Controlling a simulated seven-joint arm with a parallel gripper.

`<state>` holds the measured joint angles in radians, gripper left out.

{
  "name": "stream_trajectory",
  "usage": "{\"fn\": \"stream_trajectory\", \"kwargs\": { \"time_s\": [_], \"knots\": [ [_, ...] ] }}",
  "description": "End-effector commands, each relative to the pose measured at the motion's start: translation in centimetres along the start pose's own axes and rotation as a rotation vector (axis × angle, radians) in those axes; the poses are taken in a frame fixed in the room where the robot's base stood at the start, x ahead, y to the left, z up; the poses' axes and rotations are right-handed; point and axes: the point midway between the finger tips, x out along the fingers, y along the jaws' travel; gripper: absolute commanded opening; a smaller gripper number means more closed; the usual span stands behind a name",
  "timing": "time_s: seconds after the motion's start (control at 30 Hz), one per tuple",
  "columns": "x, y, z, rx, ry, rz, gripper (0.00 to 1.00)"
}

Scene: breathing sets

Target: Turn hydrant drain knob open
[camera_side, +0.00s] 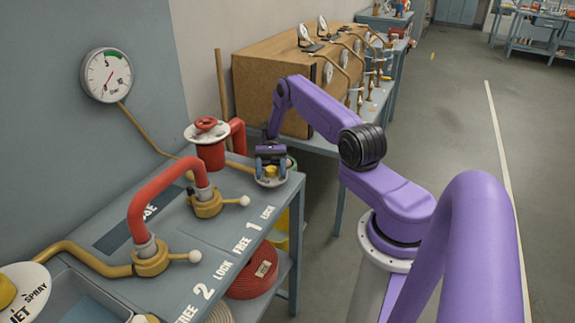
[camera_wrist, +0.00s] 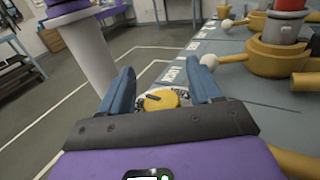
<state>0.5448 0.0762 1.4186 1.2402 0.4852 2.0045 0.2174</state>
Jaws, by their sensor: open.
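A yellow knob (camera_side: 271,172) with a dark pointer bar sits on a pale round dial at the far right corner of the bench; I take it as the drain knob. In the wrist view the knob (camera_wrist: 161,99) lies between my two blue fingers, its pointer bar running nearly sideways. My gripper (camera_side: 270,163) is open above the dial, with its fingers on either side of the knob. It also shows in the wrist view (camera_wrist: 163,85). I cannot tell whether the fingers touch the knob. The gripper's dark bar hides the near part of the dial.
A red hydrant body with a red handwheel (camera_side: 206,124) stands close left of my gripper. Two brass valves with white-balled levers, one valve (camera_side: 207,203) nearer the gripper, and red pipes stand along the bench (camera_side: 215,245). Open floor lies to the right.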

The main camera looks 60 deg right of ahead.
Motion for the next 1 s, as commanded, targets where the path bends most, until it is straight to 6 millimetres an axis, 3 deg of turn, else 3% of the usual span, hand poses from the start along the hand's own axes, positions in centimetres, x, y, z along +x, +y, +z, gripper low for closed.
{"fn": "stream_trajectory", "kwargs": {
  "time_s": [0.17, 0.47, 0.73, 1.0],
  "knots": [
    [-0.1, 0.1, 2.5, -0.001, 0.001, 0.000, 0.63],
    [1.9, 1.6, 5.5, 0.001, -0.001, 0.000, 0.63],
    [4.0, 3.2, 8.5, 0.000, 0.000, 0.000, 0.63],
    [6.7, 5.4, 10.0, 0.000, -0.001, -0.001, 0.63]
  ]
}}
